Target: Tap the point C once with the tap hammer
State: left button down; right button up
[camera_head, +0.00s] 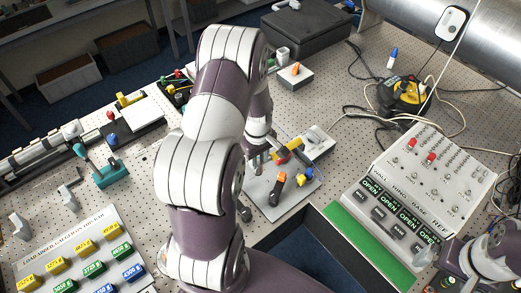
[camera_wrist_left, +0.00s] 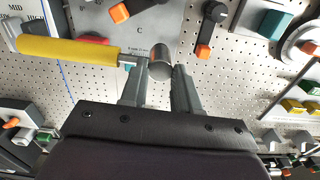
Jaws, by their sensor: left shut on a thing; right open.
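The tap hammer has a yellow handle (camera_wrist_left: 68,50) and a grey metal head (camera_wrist_left: 160,64). My left gripper (camera_wrist_left: 158,85) is shut on it near the head end, with the handle pointing left in the wrist view. In the head view, my left gripper (camera_head: 257,160) is over a grey plate (camera_head: 262,196), and the yellow handle (camera_head: 292,148) shows beside it. The letter C (camera_wrist_left: 139,30) is printed on the plate, just beyond the hammer head in the wrist view. Whether the head touches the plate cannot be told. My right gripper (camera_head: 430,262) is open at the lower right, partly cut off.
An orange-and-black clamp (camera_head: 277,188) stands on the plate; a blue-and-yellow part (camera_head: 304,177) is beside it. A white switch panel (camera_head: 430,170) with OPEN labels is to the right. A labelled gauge board (camera_head: 85,255) lies lower left. Cables (camera_head: 375,125) lie at the back right.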

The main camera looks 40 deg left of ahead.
pick_arm(q)
jog(key=shift+w+a+f+b, duration=0.1)
jog(key=shift+w+f+b, duration=0.3)
jog(key=shift+f, duration=0.3)
jog(key=f+b, duration=0.2)
jog(key=f, duration=0.1)
jog(key=f+b, duration=0.1)
jog(key=f, duration=0.1)
jog(key=shift+w+f+b, duration=0.2)
jog(key=shift+w+b, duration=0.05)
jog(key=shift+b, duration=0.1)
jog(key=shift+f, duration=0.1)
jog(key=shift+s, duration=0.15)
pick_arm(e)
jog(key=f, duration=0.2)
jog(key=w+f, duration=0.1)
jog(key=f, duration=0.1)
jog(key=shift+w+a+f, duration=0.1)
jog(key=shift+w+f, duration=0.05)
jog(key=shift+f, duration=0.25)
jog(key=shift+r, duration=0.1)
